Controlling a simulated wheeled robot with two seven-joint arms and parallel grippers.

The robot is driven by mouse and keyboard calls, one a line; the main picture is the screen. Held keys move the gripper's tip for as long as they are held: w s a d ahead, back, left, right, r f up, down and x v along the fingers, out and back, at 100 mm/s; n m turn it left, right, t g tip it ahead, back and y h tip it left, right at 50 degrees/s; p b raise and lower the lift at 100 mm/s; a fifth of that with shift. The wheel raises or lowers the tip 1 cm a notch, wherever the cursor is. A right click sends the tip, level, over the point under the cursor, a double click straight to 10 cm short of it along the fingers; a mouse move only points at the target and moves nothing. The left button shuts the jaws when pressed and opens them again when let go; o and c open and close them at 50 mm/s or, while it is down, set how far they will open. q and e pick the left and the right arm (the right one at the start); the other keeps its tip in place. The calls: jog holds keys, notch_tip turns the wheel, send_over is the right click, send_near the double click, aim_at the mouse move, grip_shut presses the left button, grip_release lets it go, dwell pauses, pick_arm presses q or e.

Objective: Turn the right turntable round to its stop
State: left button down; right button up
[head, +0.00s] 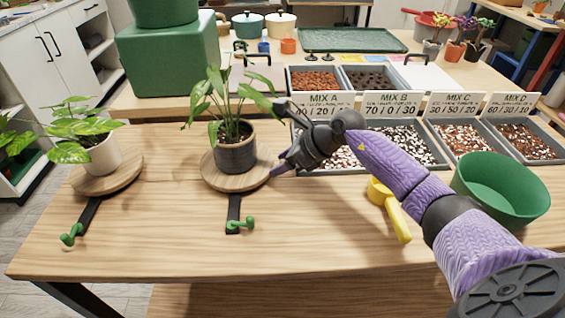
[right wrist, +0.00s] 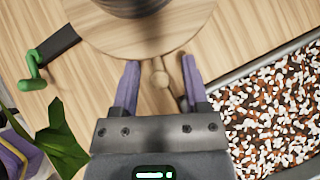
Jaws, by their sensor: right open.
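The right turntable (head: 222,183) is a round wooden disc on the table. It carries a grey pot (head: 236,155) with a leafy plant. A black bar with a green stop (head: 240,223) sticks out at its front. In the right wrist view the disc (right wrist: 140,42) shows at the top, with a small wooden knob (right wrist: 160,75) at its edge. My right gripper (right wrist: 160,68) is open, with its purple fingers on either side of the knob and a gap to each. In the head view this gripper (head: 277,166) is at the disc's right edge, hiding the knob. My left gripper is not in view.
The left turntable (head: 122,180) holds a white pot (head: 102,157) and has its own green stop (head: 71,234). Soil-mix bins (head: 470,140) stand behind my right arm. A yellow scoop (head: 392,212) and green bowl (head: 500,190) are at right.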

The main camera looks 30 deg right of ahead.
grip_shut()
dwell(0.8)
dwell(0.4)
